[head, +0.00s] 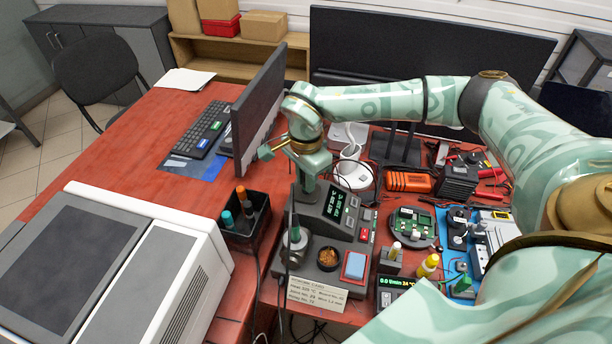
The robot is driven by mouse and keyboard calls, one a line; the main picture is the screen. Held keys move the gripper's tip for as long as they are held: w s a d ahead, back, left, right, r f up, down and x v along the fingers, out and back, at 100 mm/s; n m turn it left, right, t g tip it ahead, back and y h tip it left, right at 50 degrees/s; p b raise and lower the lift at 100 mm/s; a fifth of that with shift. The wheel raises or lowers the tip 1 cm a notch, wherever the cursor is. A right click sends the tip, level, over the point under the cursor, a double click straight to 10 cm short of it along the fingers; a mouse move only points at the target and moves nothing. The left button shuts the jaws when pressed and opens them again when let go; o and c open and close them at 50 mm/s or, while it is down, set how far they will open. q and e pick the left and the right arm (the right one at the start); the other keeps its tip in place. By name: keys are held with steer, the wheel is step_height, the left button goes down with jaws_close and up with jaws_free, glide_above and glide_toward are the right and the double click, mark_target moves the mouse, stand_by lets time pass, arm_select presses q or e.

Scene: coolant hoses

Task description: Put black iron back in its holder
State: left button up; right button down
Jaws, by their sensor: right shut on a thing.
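The black iron (291,214) is a slim dark rod, upright just below my right gripper. My right gripper (302,188) comes in from the upper right and points down, shut on the iron's upper part. The fingertips are small and partly hidden, so the exact grip is hard to see. The holder (295,241) is a grey round stand at the left of the soldering station (338,208). The iron's lower end overlaps the holder in the picture; I cannot tell whether it is inside it or in front of it. My left gripper is not in view.
A black bin (243,238) with pens stands left of the holder. A brass wool pot (327,258) and blue sponge (355,266) are at its right. A monitor (259,108) rises behind.

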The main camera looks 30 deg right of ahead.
steer(key=c, duration=0.7)
jaws_free()
steer(key=shift+r+p, duration=2.4)
steer(key=shift+r, duration=0.35)
step_height(320, 180, up, 6)
steer(key=p, duration=0.5)
steer(key=shift+r, duration=0.1)
